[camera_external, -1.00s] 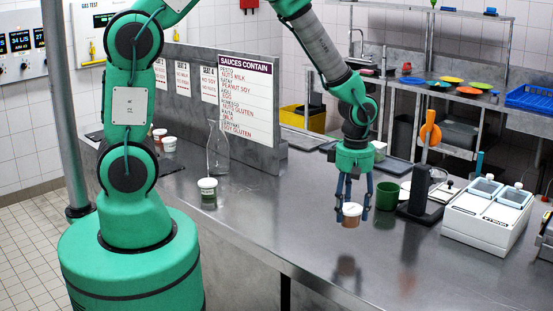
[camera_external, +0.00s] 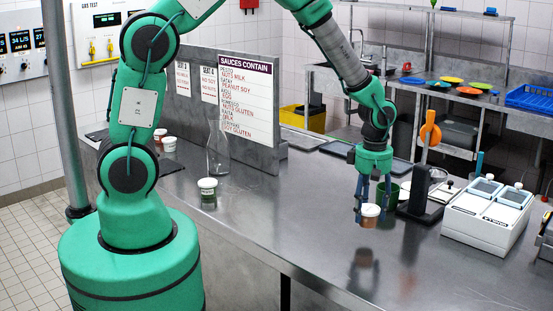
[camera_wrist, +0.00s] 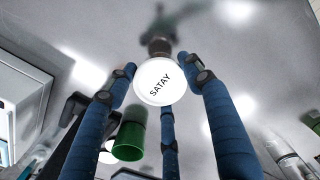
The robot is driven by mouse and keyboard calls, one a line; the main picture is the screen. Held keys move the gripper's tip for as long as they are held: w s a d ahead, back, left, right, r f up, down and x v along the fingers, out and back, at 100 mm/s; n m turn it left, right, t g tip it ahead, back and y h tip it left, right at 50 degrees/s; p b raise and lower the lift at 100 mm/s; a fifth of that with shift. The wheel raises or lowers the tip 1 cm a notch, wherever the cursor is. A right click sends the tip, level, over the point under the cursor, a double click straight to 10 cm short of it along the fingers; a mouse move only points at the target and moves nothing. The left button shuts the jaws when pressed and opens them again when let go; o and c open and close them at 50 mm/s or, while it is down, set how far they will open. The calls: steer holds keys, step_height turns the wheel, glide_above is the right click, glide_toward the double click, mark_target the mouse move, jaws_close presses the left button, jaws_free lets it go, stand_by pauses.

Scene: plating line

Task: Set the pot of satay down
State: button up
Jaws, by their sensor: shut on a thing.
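The pot of satay (camera_external: 370,215) is small and brown with a white lid. Its lid reads "SATAY" in the wrist view (camera_wrist: 158,82). My gripper (camera_external: 371,206) points straight down with its blue fingers around the pot, and it is shut on the pot. The pot is upright over the steel counter (camera_external: 310,225), near the green cup. Its reflection shows below it on the counter.
A green cup (camera_external: 387,197) stands just behind the pot. A dark stand (camera_external: 420,205) and a white two-lidded unit (camera_external: 487,215) are to the right. A green-filled pot (camera_external: 208,194) and a glass bottle (camera_external: 217,155) stand left. The front middle counter is clear.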

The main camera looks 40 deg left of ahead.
steer(key=w+d, duration=0.1)
steer(key=w, duration=0.2)
steer(key=w+d, duration=0.2)
steer(key=w, duration=0.1)
steer(key=w+d+f, duration=0.1)
steer(key=w, duration=0.2)
steer(key=shift+w+d, duration=0.1)
steer(key=shift+d, duration=0.1)
steer(key=shift+f, duration=1.75)
steer(key=shift+f+b, duration=0.1)
steer(key=shift+b, duration=0.2)
steer(key=o, duration=1.2)
step_height(320, 180, up, 12)
steer(key=shift+r+p, duration=0.15)
steer(key=shift+p, duration=0.3)
